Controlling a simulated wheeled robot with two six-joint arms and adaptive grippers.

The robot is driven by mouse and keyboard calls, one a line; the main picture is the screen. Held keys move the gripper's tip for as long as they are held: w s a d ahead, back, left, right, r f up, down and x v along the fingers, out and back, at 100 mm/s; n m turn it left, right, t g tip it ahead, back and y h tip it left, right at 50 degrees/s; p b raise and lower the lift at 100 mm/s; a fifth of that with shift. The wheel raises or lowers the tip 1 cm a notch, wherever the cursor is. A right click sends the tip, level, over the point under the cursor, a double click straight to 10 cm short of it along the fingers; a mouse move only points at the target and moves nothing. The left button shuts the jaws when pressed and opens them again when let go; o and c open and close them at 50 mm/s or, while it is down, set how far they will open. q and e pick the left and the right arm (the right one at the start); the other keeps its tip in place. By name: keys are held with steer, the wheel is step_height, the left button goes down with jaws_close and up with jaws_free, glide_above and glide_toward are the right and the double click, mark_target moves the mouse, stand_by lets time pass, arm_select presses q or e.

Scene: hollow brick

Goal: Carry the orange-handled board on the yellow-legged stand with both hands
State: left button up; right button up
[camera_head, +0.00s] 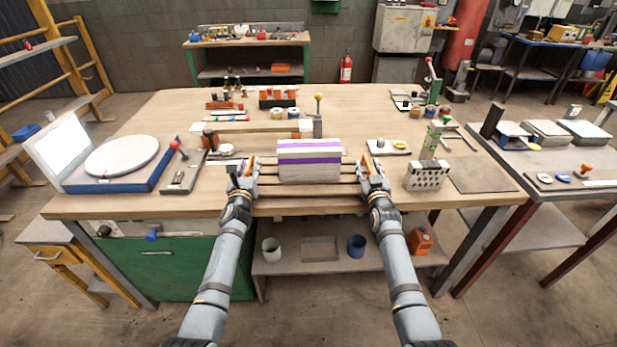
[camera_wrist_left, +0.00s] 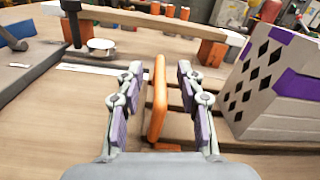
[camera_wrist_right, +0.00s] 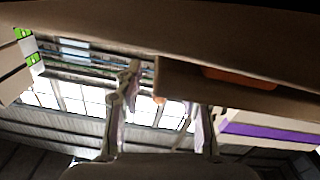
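The slatted wooden board (camera_head: 312,188) lies on the workbench and carries a pale hollow brick (camera_head: 309,161) with purple stripes. The brick's side with diamond holes shows in the left wrist view (camera_wrist_left: 262,85). My left gripper (camera_head: 244,164) is at the board's left end, open, its fingers on either side of the upright orange handle (camera_wrist_left: 158,100) with gaps showing. My right gripper (camera_head: 371,163) is at the right end, its fingers (camera_wrist_right: 160,115) apart. A little orange shows between them; how the handle sits there is unclear. A yellow-legged stand (camera_head: 47,233) is at lower left.
A blue turntable (camera_head: 120,185) and a lever tool (camera_head: 182,172) stand left of the board. A perforated block (camera_head: 427,175) stands close right of my right gripper. A long bar, orange blocks and small parts lie behind the brick. A second table (camera_head: 555,165) is at right.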

arm_select(q)
jaws_close()
arm_select(e)
jaws_close()
